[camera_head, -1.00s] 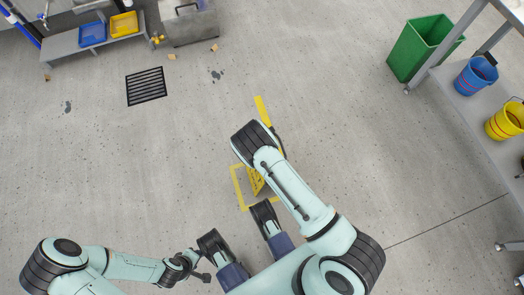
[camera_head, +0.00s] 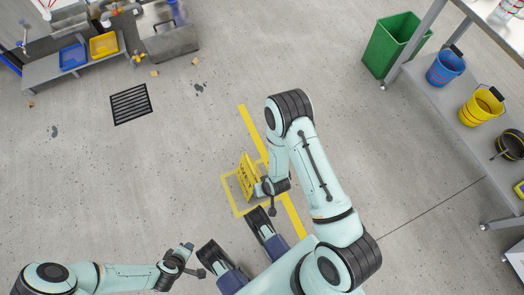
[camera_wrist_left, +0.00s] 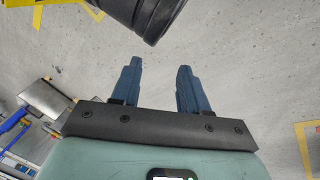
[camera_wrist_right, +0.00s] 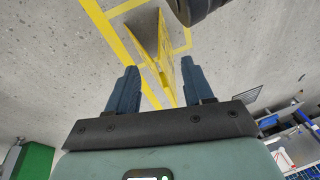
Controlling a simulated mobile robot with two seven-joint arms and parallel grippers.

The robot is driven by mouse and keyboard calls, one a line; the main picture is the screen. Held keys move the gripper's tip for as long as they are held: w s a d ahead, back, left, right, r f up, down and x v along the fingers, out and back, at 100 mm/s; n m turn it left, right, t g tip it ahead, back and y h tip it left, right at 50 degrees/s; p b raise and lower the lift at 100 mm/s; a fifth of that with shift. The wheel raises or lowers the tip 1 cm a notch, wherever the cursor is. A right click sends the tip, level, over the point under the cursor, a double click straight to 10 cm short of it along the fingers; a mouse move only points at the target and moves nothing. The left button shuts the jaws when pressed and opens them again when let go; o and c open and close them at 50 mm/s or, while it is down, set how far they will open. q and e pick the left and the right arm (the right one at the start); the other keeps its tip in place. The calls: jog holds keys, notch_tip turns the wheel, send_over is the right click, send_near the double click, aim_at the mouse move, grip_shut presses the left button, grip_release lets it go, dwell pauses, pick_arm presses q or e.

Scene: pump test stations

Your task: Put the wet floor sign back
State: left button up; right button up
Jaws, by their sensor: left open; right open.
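The yellow wet floor sign (camera_head: 248,178) stands inside a yellow taped square (camera_head: 230,200) on the floor. In the right wrist view the sign (camera_wrist_right: 166,52) appears as two spread panels, beyond and between my fingers. My right gripper (camera_head: 268,187) is open and low beside the sign's right side; whether it touches the sign I cannot tell. In the right wrist view the right gripper (camera_wrist_right: 159,90) holds nothing. My left gripper (camera_head: 190,262) is open and empty at lower left, away from the sign; it also shows in the left wrist view (camera_wrist_left: 157,85).
A yellow floor line (camera_head: 252,128) runs past the square, partly behind my right arm. A green bin (camera_head: 392,45) and a shelf (camera_head: 430,85) with buckets stand at right. A floor drain (camera_head: 131,103) and a bench with trays (camera_head: 73,56) are at left. The middle floor is clear.

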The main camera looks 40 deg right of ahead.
jog(key=shift+s+a+r+y, duration=0.25)
jog(key=shift+s+a+r, duration=0.2)
jog(key=shift+s+r, duration=0.2)
jog(key=shift+s+a+r+y, duration=0.25)
jog(key=shift+s+a+r, duration=0.25)
jog(key=shift+r, duration=0.15)
